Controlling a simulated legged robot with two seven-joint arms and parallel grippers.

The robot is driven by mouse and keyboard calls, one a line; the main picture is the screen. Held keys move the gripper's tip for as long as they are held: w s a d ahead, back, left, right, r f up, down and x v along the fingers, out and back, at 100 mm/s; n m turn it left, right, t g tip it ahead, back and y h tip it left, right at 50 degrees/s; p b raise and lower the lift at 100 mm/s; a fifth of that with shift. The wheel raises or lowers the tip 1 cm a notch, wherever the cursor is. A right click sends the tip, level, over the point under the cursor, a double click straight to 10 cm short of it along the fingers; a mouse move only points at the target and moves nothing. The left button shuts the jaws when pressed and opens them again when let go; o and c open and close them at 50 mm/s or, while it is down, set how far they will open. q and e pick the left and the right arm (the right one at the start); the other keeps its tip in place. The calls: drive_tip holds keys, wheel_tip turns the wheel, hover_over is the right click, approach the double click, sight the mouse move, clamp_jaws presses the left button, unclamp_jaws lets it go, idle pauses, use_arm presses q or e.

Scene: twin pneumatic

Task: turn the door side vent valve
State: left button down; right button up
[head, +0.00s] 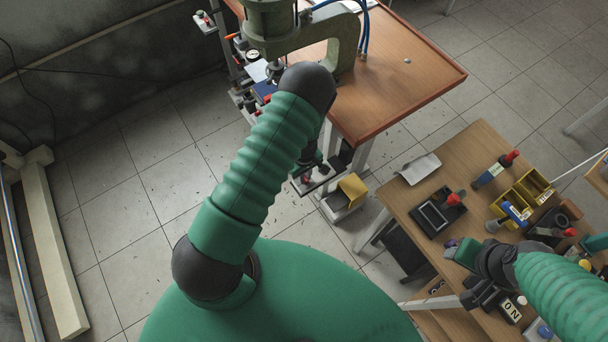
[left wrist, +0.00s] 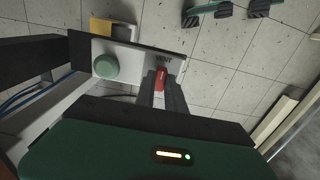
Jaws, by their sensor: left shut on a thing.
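In the left wrist view, a pale panel (left wrist: 138,56) carries the word VENT, a round green button (left wrist: 105,67) and a small red valve handle (left wrist: 161,79). My left gripper (left wrist: 164,92) is shut on the red handle, its dark fingers reaching up to it from below. In the head view, my left gripper (head: 317,172) is at the small panel below the front of the press table, mostly hidden by my own arm. My right gripper (head: 468,268) is over the near left part of the wooden workbench; its jaw gap is unclear.
A brown press table (head: 425,70) bears a green press (head: 345,45). A yellow bin (head: 352,189) sits beside the panel. The wooden workbench (head: 455,165) at right holds a black tray (head: 436,214), yellow bins (head: 534,187) and several tools.

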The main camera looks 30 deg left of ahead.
use_arm(q)
drive_tip(key=shift+d+m, duration=0.1)
drive_tip(key=shift+m, duration=0.2)
drive_tip(key=m+b, duration=0.2)
drive_tip(key=m, duration=0.2)
drive_tip(key=shift+f, duration=0.1)
drive_tip(key=m+b, duration=0.1)
drive_tip(key=m, duration=0.4)
drive_tip(key=shift+m, duration=0.3)
drive_tip(key=m, duration=0.3)
drive_tip(key=shift+m+b, duration=0.3)
drive_tip(key=shift+b, duration=0.1)
drive_tip(key=m, duration=0.4)
drive_tip(key=c, duration=1.4)
unclamp_jaws()
